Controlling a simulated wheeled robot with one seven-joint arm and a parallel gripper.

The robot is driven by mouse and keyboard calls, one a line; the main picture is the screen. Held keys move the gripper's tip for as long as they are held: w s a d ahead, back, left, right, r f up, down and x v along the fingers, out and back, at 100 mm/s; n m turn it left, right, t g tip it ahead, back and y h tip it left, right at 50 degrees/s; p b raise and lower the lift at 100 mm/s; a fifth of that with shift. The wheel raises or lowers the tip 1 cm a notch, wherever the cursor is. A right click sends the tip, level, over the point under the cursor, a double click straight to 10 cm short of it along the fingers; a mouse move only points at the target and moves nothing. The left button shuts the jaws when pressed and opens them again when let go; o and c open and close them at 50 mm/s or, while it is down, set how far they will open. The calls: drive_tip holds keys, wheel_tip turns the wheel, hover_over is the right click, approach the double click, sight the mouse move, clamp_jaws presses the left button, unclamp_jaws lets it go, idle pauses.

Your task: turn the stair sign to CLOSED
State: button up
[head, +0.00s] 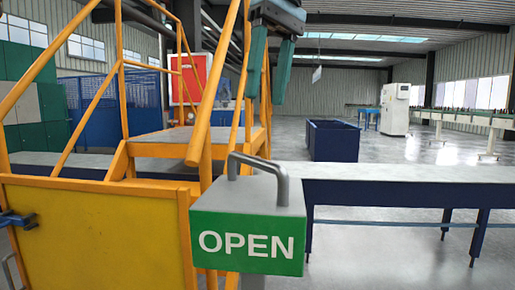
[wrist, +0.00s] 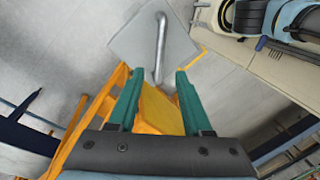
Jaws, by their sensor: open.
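The stair sign (head: 248,238) is a block with a green front face reading OPEN in white and a plain grey top. A grey bar handle (head: 258,160) arches over its top. My gripper (head: 266,97) is open and empty, pointing down above the handle with a clear gap in the head view. In the wrist view my gripper (wrist: 160,72) shows two teal fingers apart. The sign's grey top (wrist: 185,48) lies beyond the fingertips, and the near end of the handle (wrist: 160,40) lines up between them. The sign's other faces are hidden.
Yellow stair rails (head: 122,95) rise left of and behind the sign, one post close to my gripper. A yellow panel (head: 95,235) stands at the left. A long grey-topped bench (head: 410,172) runs right behind the sign. A dark blue bin (head: 333,141) stands farther back.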

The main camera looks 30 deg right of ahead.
drive_tip(key=f, duration=0.3)
drive_tip(key=a+f, duration=0.1)
drive_tip(key=f, duration=0.2)
drive_tip(key=a+f, duration=0.1)
drive_tip(key=f, duration=0.2)
drive_tip(key=shift+f+b, duration=0.1)
drive_tip(key=shift+b, duration=0.2)
clamp_jaws()
idle(1.0)
